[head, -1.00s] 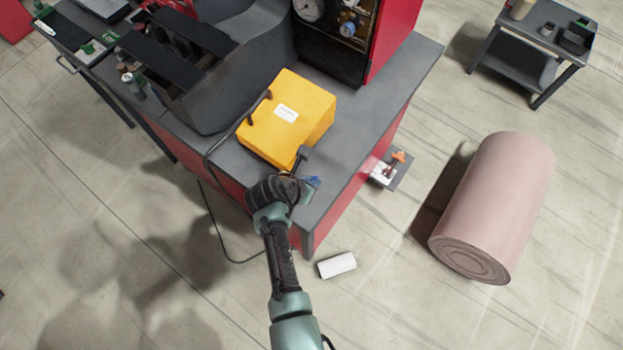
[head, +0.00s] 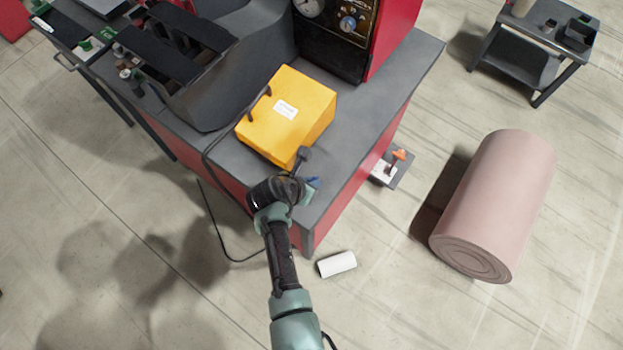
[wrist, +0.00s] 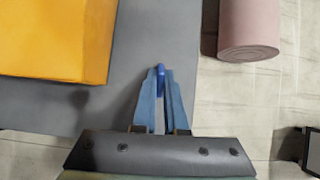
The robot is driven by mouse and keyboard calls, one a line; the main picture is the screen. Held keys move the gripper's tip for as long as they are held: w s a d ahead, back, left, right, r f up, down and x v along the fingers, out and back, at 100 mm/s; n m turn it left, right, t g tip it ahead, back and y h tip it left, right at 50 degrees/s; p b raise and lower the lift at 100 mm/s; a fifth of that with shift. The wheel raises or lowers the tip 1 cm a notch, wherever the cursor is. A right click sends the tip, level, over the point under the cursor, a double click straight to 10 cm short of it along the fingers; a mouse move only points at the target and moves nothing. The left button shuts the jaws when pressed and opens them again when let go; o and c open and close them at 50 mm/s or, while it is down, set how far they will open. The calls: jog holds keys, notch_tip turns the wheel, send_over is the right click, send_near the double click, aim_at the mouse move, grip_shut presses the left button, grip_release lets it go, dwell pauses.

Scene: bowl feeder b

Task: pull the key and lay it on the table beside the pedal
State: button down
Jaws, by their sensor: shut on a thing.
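My gripper (wrist: 160,98) is shut on a small blue piece (wrist: 160,78), which looks like the key. Its upper end shows between the two pale blue fingers in the wrist view, and the rest is hidden by them. In the head view my gripper (head: 309,187) is over the near corner of the grey table top (head: 345,150), just in front of the yellow box. The blue piece is hard to tell from the fingers there. From these views I cannot tell how high it is above the table. I cannot make out the pedal with certainty.
The yellow box (head: 290,110) stands on the table, with a dark cable (head: 206,165) running down beside it. A red cabinet (head: 395,35) and a grey machine are behind. The table's right strip is clear.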

jog(key=shift+f, duration=0.1)
jog(key=c, duration=0.9)
grip_release()
